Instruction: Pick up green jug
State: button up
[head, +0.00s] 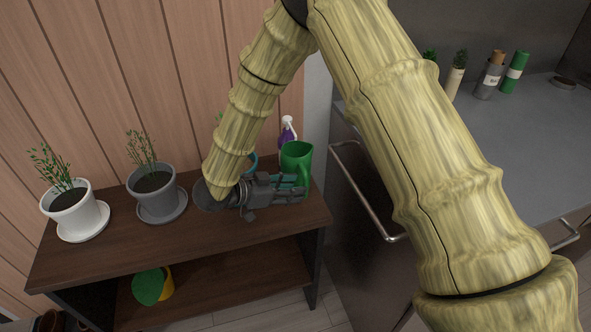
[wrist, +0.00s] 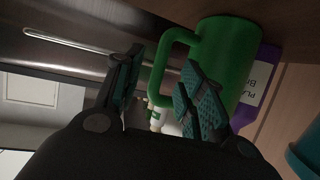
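The green jug (head: 297,157) stands upright near the right end of the dark wooden shelf's top (head: 130,235). In the wrist view the jug (wrist: 232,55) appears sideways, with its handle (wrist: 157,80) toward my gripper. My gripper (head: 300,188) reaches across from the left, low in front of the jug. In the wrist view my gripper (wrist: 163,62) is open, its fingers apart, with the handle showing between them. One finger overlaps the jug's body. I cannot tell whether either finger touches it.
A purple spray bottle (head: 287,133) stands right behind the jug. A teal object is partly hidden behind my arm. Potted plants in a white pot (head: 75,213) and a grey pot (head: 155,197) stand left. A metal counter with a handle (head: 365,195) is close on the right.

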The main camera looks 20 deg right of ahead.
aim_at(305, 196)
jog(key=shift+p+x, duration=0.35)
jog(key=shift+x, duration=2.15)
jog(key=shift+f, duration=0.15)
grip_shut()
